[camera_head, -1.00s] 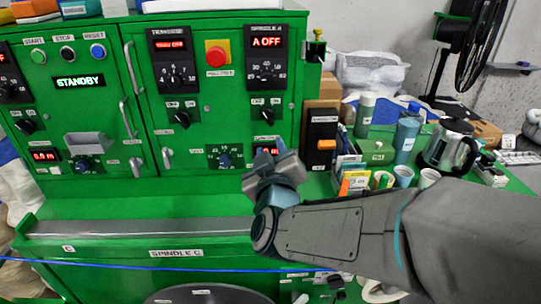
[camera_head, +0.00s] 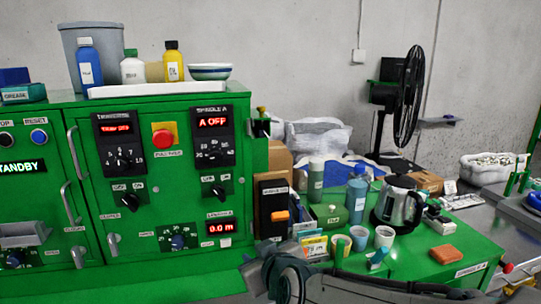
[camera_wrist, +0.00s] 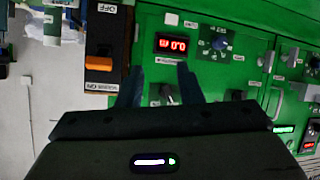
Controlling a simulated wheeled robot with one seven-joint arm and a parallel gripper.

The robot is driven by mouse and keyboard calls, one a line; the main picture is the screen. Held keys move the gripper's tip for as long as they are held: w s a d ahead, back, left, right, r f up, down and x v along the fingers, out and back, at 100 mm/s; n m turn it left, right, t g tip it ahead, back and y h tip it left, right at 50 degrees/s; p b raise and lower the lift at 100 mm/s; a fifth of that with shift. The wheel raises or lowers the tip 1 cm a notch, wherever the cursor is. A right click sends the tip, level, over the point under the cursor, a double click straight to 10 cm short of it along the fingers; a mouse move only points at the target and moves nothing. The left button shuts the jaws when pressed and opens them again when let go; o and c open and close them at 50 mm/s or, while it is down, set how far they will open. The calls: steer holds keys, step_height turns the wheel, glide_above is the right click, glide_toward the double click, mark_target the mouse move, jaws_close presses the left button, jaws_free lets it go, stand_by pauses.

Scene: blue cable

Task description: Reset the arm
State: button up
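My arm shows along the bottom edge of the head view, low in front of the green control cabinet (camera_head: 160,250). In the wrist view my gripper (camera_wrist: 160,82) has its two dark fingers apart with nothing held between them. The wrist picture is upside down. It faces the cabinet panel, with a red length display (camera_wrist: 172,44) and a blue knob (camera_wrist: 218,44) beyond the fingertips. The black switch box with an orange rocker (camera_wrist: 98,63) is left of the fingers there; it also shows in the head view (camera_head: 274,215).
Right of the cabinet, a green table holds a steel kettle (camera_head: 398,205), a blue bottle (camera_head: 357,198), cups and an orange-brown block (camera_head: 444,254). A black fan (camera_head: 408,95) stands behind. Bottles and a bowl (camera_head: 210,72) stand on the cabinet top.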

steer(key=s+d+f+m+g+h, duration=0.2)
steer(key=s+d+f+m+g, duration=0.1)
steer(key=s+d, duration=0.4)
steer(key=s+d+f+m+g+h, duration=0.3)
steer(key=s+d, duration=0.4)
steer(key=d, duration=0.3)
steer(key=shift+s+d+f+m+g, duration=0.25)
steer(key=shift+s+d+m+g, duration=0.25)
steer(key=shift+g, duration=0.7)
steer(key=shift+a, duration=0.25)
